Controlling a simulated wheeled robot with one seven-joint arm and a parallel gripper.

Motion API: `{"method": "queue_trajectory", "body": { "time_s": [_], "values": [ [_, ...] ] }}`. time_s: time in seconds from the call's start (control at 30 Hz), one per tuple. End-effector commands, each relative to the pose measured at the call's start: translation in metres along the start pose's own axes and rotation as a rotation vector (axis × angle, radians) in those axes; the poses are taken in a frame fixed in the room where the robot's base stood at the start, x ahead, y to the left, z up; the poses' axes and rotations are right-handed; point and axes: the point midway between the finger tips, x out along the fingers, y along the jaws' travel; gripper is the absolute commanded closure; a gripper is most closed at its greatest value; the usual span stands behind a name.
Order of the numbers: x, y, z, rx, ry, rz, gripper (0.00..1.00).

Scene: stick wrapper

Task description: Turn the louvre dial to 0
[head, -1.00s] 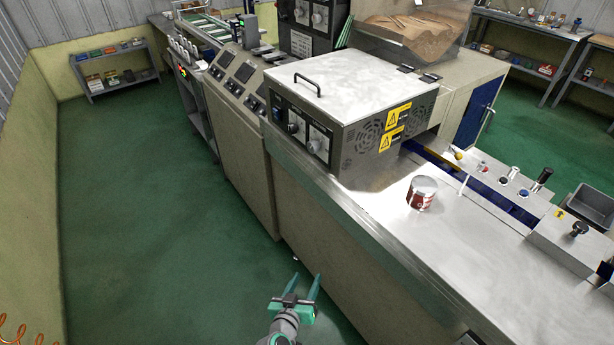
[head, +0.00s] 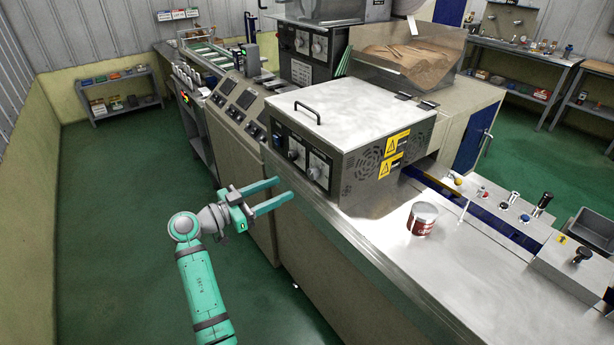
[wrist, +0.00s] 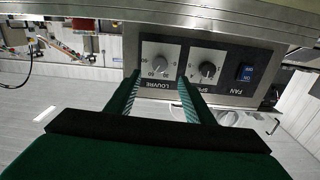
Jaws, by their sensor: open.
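The louvre dial (wrist: 160,65) is a dark round knob on a light plate marked LOUVRE, upside down in the wrist view. Its pointer and setting are too small to read. In the head view it is the right-hand dial (head: 315,172) on the front panel of the steel box. My gripper (head: 284,190) is open and empty, pointing toward the box from the lower left. In the wrist view its fingers (wrist: 158,82) appear on either side of the louvre dial's plate, with no contact visible.
The speed dial (wrist: 207,70) and the blue fan switch (wrist: 246,72) are beside the louvre dial. The steel counter edge (head: 350,240) runs below the box. A red and white can (head: 422,219) stands on the counter. Green floor (head: 120,190) lies open at left.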

Motion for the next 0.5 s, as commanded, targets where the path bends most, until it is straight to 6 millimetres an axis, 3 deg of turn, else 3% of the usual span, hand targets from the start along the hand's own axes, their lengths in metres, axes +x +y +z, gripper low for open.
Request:
{"method": "queue_trajectory", "body": {
  "time_s": [0.17,0.5],
  "values": [
    [0.009,0.000,-0.006,0.010,0.003,0.012,0.52],
    [0.066,0.000,-0.006,0.009,0.003,0.011,0.52]
  ]
}}
